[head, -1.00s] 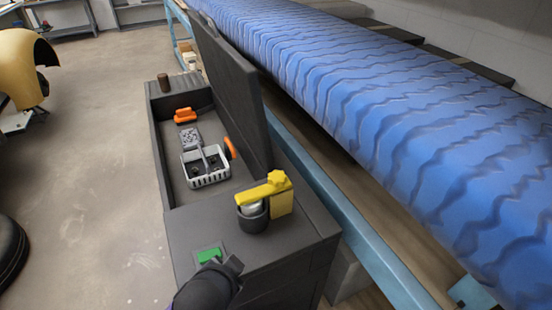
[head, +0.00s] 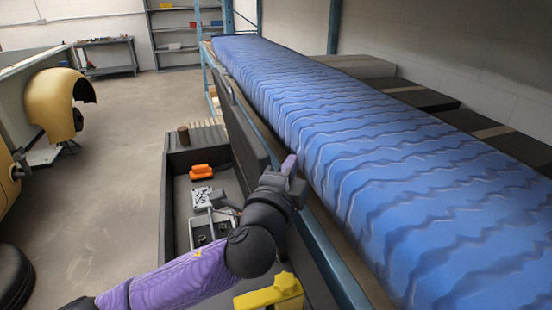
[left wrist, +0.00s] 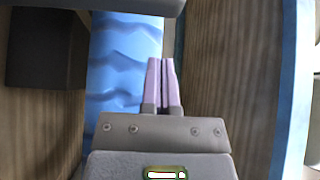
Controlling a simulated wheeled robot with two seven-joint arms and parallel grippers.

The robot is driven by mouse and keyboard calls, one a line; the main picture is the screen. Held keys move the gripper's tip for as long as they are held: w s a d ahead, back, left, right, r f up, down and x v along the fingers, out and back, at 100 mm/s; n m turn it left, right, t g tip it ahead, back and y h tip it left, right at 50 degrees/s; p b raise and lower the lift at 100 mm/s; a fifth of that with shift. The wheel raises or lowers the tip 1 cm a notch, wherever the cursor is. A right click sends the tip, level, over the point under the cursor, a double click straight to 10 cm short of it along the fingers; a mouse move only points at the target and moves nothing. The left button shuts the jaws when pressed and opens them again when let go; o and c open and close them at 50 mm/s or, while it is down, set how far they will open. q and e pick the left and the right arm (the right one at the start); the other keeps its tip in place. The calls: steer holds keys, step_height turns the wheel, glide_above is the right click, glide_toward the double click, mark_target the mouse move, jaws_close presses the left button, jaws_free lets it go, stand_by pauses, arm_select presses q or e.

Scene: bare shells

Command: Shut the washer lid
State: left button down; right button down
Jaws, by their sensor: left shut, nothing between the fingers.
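The washer is a dark grey open-topped box (head: 168,215) in the head view. Its dark lid (head: 240,125) stands upright along the box's right side, open. My left gripper (head: 289,165) is shut and empty, at the lid's upper edge on the side towards the blue roll. My arm hides the near part of the lid, and I cannot tell whether the fingers touch it. The left wrist view shows the two purple fingertips (left wrist: 161,82) closed together. My right gripper is not in view.
A long blue wavy-surfaced roll (head: 370,150) lies close beyond the lid on a blue-framed rack. Inside the box are an orange part (head: 201,171) and a grey basket. A yellow-topped part (head: 270,294) is at the near end. The floor to the left is open.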

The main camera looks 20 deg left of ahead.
arm_select(q)
steer(key=w, duration=0.4)
steer(key=shift+r, duration=0.2)
steer(key=shift+s+a+f, duration=0.2)
steer(key=shift+s+a, duration=0.5)
steer(key=shift+a, duration=0.05)
steer(key=shift+s+a+f, duration=0.15)
steer(key=shift+s+a, duration=0.5)
steer(key=shift+a, duration=0.1)
